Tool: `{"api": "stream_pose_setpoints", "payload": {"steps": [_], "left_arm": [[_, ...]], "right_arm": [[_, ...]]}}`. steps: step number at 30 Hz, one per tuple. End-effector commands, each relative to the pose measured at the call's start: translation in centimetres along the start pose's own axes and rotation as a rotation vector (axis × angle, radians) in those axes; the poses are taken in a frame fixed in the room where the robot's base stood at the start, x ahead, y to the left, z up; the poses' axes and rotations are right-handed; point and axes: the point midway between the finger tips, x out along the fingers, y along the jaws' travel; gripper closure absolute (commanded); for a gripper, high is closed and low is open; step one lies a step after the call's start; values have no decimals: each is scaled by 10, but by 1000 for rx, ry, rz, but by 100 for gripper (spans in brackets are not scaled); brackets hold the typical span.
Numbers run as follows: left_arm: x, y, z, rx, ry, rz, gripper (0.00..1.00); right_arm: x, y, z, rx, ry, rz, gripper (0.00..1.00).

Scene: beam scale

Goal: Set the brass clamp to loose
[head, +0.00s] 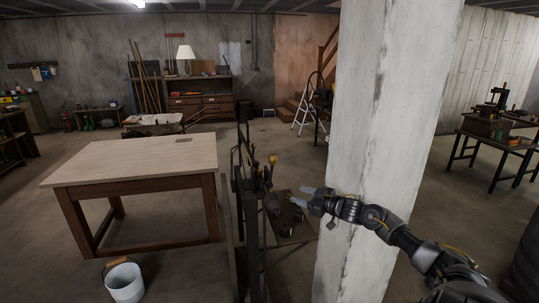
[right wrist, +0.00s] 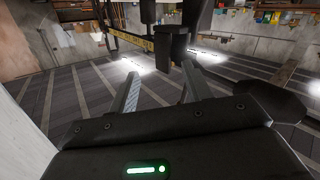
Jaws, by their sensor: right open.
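The dark beam scale (head: 246,190) stands in the middle of the head view, beside the wooden table. A small brass-coloured knob (head: 272,159) shows on its right side; I cannot tell whether this is the clamp or how it is set. My right gripper (head: 303,196) is to the right of and a little lower than this knob in the picture, near the scale. In the right wrist view its two fingers (right wrist: 160,70) are apart with nothing between them. A dark block (right wrist: 173,43) and a yellowish bar (right wrist: 135,42) lie beyond the fingertips. My left gripper is not in view.
A white pillar (head: 385,120) stands close behind my right arm. The wooden table (head: 135,160) is left of the scale, with a white bucket (head: 124,282) in front of it. A stepladder (head: 305,118) stands farther back. The floor between is clear.

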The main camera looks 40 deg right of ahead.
Motion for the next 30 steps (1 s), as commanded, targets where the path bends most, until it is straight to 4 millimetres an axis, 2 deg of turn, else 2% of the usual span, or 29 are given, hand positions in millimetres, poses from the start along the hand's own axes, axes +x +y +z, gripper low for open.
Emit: {"api": "stream_pose_setpoints", "payload": {"steps": [1,3,6,7,10,17,23,30], "left_arm": [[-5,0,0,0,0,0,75],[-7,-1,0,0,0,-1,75],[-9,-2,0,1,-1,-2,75],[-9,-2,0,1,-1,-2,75],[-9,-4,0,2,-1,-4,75],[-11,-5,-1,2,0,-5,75],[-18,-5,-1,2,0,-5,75],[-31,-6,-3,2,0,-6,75]], "right_arm": [[0,2,-40,-25,38,-31,51],[0,0,-79,-44,78,-70,51],[-2,-3,-113,-61,113,-105,51],[-2,-4,-119,-64,118,-113,51],[-3,-6,-129,-69,127,-126,51],[2,-5,-131,-68,130,-123,51],[22,-7,-136,-68,132,-122,51],[57,-11,-141,-67,133,-120,51]]}}
